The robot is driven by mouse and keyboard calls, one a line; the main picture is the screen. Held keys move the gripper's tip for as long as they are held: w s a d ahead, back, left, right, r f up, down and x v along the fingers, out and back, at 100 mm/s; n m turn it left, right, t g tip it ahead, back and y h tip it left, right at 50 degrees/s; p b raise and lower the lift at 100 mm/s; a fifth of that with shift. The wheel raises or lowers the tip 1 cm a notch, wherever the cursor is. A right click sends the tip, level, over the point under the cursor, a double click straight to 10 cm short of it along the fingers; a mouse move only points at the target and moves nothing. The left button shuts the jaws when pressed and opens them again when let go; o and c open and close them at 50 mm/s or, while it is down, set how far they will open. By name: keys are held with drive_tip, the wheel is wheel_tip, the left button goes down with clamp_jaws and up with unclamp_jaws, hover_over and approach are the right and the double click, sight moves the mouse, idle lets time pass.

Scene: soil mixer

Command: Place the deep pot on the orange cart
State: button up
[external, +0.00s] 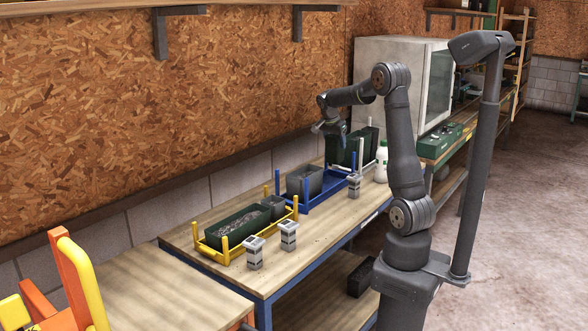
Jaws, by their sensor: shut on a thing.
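My gripper (328,130) is at the back of the workbench, over the blue cart (325,195). It is shut on the rim of a tall dark green pot, the deep pot (335,151), which stands upright at that cart's far end. From this angle I cannot tell whether the pot is lifted off the cart. The fingertips are small and partly hard to make out.
A yellow cart (226,257) holds a long green planter (237,224) and a small grey pot (272,207). A grey pot (304,182) sits in the blue cart. Grey blocks (254,252) and a white bottle (381,161) stand along the bench front. The near-left tabletop (165,295) is clear.

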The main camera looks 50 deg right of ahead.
drive_tip(key=shift+r, duration=0.45)
drive_tip(key=shift+w+a, duration=0.25)
drive_tip(key=w+a+n+t+y, duration=0.1)
drive_tip(key=w+a+n, duration=0.2)
drive_tip(key=w+a, duration=0.5)
drive_tip(key=w+a+n+t, duration=0.1)
drive_tip(key=w+a+n, duration=0.35)
drive_tip(key=a, duration=0.75)
drive_tip(key=w+a+n+t+y, duration=0.1)
drive_tip(key=w+a+n, duration=0.2)
drive_tip(key=w+a, duration=0.55)
drive_tip(key=a+n+t+y, duration=0.1)
drive_tip(key=a+n, duration=0.3)
drive_tip(key=a, duration=1.1)
drive_tip(key=s+a+n+y, duration=0.2)
drive_tip(key=s+a+n, duration=0.2)
drive_tip(key=a, duration=1.1)
drive_tip(key=s+a+n+g+y, duration=0.1)
drive_tip(key=s+a+n, duration=0.35)
drive_tip(key=a, duration=1.05)
drive_tip(key=s+a+n+y, duration=0.2)
drive_tip(key=s+a+n, duration=0.25)
drive_tip(key=a, duration=1.05)
drive_tip(key=s+a+f, duration=0.5)
drive_tip(key=a+f, duration=0.5)
drive_tip(key=a, duration=0.1)
drive_tip(key=shift+a+f, duration=0.2)
drive_tip(key=shift+f, duration=0.05)
